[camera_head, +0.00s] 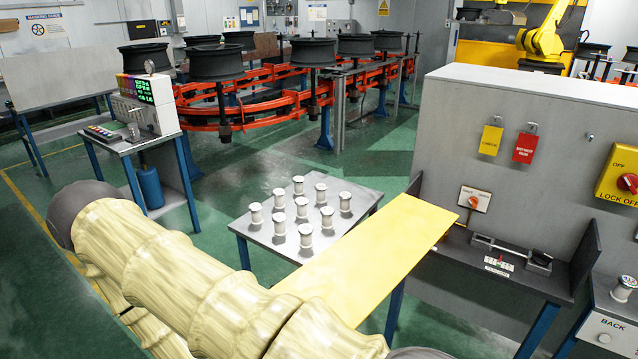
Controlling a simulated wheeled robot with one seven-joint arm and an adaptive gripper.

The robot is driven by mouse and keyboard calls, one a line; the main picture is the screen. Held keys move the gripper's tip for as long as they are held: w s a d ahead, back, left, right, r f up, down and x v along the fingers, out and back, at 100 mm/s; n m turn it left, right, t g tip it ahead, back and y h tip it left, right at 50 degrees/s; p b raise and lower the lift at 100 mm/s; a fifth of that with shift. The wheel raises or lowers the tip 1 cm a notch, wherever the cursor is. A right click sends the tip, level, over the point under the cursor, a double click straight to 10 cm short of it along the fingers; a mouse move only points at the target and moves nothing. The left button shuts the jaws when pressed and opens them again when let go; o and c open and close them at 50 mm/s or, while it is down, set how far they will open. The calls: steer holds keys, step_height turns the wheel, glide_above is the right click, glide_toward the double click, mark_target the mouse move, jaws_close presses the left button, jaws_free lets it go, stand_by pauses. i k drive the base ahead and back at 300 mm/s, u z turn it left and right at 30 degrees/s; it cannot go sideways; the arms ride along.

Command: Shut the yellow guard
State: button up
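The yellow guard (385,250) is a flat yellow panel in the middle of the head view. It reaches from the front left of the grey bench bay towards the lower left, standing out from the bay, so the bay is uncovered. Its near end is hidden behind my cream-coloured arm. I cannot tell where its hinge is. My arm crosses the lower left of the picture and runs out at the bottom edge. My gripper is out of view.
A small table (293,244) with several white spools stands close left of the guard. The bay (470,250) holds a small fixture (497,263) and a red-knobbed switch (473,199). A side table (612,300) marked BACK stands at right. Green floor (270,165) is free behind the spool table.

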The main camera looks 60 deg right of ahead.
mark_target(356, 273)
steer(key=i, duration=3.05)
steer(key=z, duration=4.15)
steer(key=i, duration=0.5)
steer(key=z, duration=0.05)
